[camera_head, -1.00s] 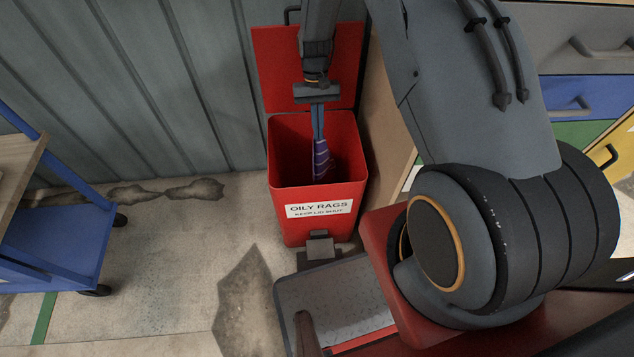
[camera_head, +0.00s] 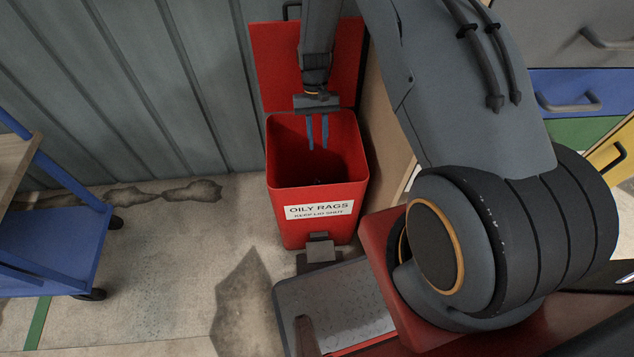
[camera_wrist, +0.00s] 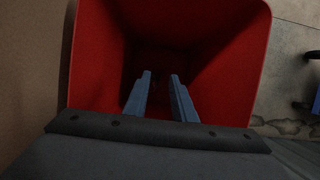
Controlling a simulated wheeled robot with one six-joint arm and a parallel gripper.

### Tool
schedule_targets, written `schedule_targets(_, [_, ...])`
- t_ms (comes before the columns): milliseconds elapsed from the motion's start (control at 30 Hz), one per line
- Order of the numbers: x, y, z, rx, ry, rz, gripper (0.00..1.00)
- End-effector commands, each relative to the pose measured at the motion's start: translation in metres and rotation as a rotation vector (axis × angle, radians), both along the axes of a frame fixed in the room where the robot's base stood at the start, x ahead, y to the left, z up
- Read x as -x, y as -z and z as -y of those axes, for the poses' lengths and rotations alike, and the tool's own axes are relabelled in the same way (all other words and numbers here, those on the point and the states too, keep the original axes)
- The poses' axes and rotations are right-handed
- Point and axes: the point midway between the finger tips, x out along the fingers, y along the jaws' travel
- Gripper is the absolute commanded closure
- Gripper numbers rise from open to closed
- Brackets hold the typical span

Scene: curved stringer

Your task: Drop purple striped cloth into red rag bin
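The red rag bin (camera_head: 318,222) stands with its lid up against the wall behind it, and a white "OILY RAGS" label shows on its front. My gripper (camera_head: 317,146) points down into the bin's mouth, its two blue fingers apart with nothing between them. In the wrist view, the open fingers (camera_wrist: 160,84) hang over the dark inside of the red bin (camera_wrist: 232,60). The purple striped cloth cannot be made out in either view now; the bin's bottom is too dark to tell what lies there.
A blue cart (camera_head: 55,245) with a wooden top stands at the left. A drawer cabinet (camera_head: 580,95) is at the right. Stained concrete floor (camera_head: 170,260) lies open between the cart and the bin. A corrugated wall (camera_head: 130,90) is behind.

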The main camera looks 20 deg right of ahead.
Motion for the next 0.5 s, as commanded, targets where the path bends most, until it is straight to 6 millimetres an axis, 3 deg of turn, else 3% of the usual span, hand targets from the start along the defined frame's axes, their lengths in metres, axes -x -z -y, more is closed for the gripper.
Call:
schedule_targets(100, [0.0000,0.0000,0.0000,0.000,0.000,0.000,0.74])
schedule_targets(233, [0.0000,0.0000,0.0001,0.000,0.000,0.000,0.53])
schedule_targets(433, [0.0001,0.0000,0.0001,0.000,0.000,0.000,0.53])
schedule_targets(500, [0.0001,0.0000,0.0001,0.000,0.000,0.000,0.43])
